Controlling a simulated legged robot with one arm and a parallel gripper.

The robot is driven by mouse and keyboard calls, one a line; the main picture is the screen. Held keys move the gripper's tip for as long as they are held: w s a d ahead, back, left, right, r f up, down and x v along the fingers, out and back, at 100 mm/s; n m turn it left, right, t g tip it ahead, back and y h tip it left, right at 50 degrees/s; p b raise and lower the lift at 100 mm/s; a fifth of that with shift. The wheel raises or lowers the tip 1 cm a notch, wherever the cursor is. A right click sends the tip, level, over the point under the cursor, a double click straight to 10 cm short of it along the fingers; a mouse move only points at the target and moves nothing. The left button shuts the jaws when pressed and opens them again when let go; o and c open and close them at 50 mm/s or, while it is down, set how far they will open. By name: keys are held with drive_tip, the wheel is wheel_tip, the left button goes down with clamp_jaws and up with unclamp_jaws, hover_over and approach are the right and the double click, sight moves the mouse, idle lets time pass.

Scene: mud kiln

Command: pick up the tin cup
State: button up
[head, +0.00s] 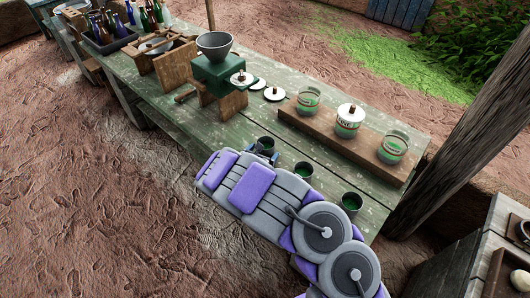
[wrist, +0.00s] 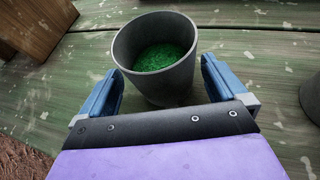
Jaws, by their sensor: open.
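A grey tin cup (wrist: 155,88) with green stuff inside stands upright on the green table in the wrist view. My gripper (wrist: 162,82) is open, with one blue finger on each side of the cup's near part. I cannot tell whether the fingers touch it. In the head view the cup (head: 266,145) shows just beyond the end of my arm, and the gripper (head: 263,155) is partly hidden by the arm. Two more similar cups stand to the right, a middle one (head: 303,170) and one near the table's end (head: 351,201).
A wooden board (head: 340,148) with three jars lies behind the cups. A green box (head: 222,72) with a grey bowl (head: 214,44) on it and a wooden block (head: 232,104) stand to the left. A wooden post (head: 465,130) rises at the right.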

drive_tip(key=shift+x, duration=1.1)
drive_tip(key=shift+d+r, duration=0.1)
drive_tip(key=c, duration=1.2)
drive_tip(key=shift+r, duration=0.1)
